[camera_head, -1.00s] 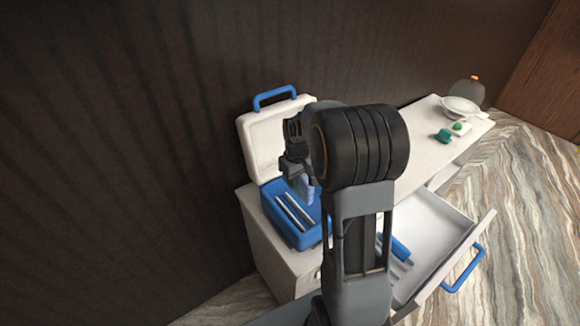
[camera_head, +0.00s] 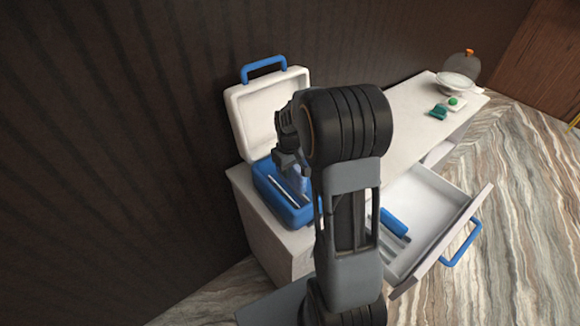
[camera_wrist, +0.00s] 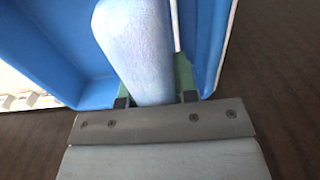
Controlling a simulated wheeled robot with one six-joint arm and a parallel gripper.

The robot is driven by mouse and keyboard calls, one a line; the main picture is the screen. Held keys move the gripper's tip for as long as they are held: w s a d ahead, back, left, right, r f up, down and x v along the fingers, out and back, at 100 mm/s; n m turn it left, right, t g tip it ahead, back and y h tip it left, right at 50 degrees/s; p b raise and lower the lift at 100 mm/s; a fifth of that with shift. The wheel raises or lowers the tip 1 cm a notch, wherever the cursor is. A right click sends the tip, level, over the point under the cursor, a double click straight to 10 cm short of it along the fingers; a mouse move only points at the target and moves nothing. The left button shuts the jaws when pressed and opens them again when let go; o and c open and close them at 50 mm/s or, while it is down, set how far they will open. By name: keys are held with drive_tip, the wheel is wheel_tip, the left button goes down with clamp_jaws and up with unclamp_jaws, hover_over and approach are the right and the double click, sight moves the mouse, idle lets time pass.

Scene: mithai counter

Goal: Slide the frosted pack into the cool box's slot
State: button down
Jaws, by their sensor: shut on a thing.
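The cool box stands open at the left end of the counter, with its blue body (camera_head: 292,216) below and its white lid (camera_head: 262,108) raised behind. Pale divider strips (camera_head: 284,192) show inside it. My gripper (camera_head: 290,164) is over the box and shut on the frosted pack (camera_head: 299,180), a pale blue slab. In the wrist view the frosted pack (camera_wrist: 137,48) extends from between the fingers of my gripper (camera_wrist: 154,100), between the blue walls (camera_wrist: 62,45) of the box. How deep its far end sits in the slot is hidden.
An open drawer (camera_head: 437,205) with a blue handle sticks out at the right; a blue piece (camera_head: 393,222) lies in it. A white bowl (camera_head: 456,84), a teal item (camera_head: 438,112) and a green ball (camera_head: 453,101) sit at the counter's far end. The counter's middle (camera_head: 405,125) is clear.

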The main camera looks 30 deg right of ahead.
sight(289, 183)
drive_tip(key=shift+f+b, duration=2.3)
drive_tip(key=shift+f, duration=1.15)
drive_tip(key=c, duration=0.8)
unclamp_jaws()
wheel_tip(289, 183, up, 14)
drive_tip(key=shift+f+b, duration=0.1)
drive_tip(key=shift+b, duration=0.35)
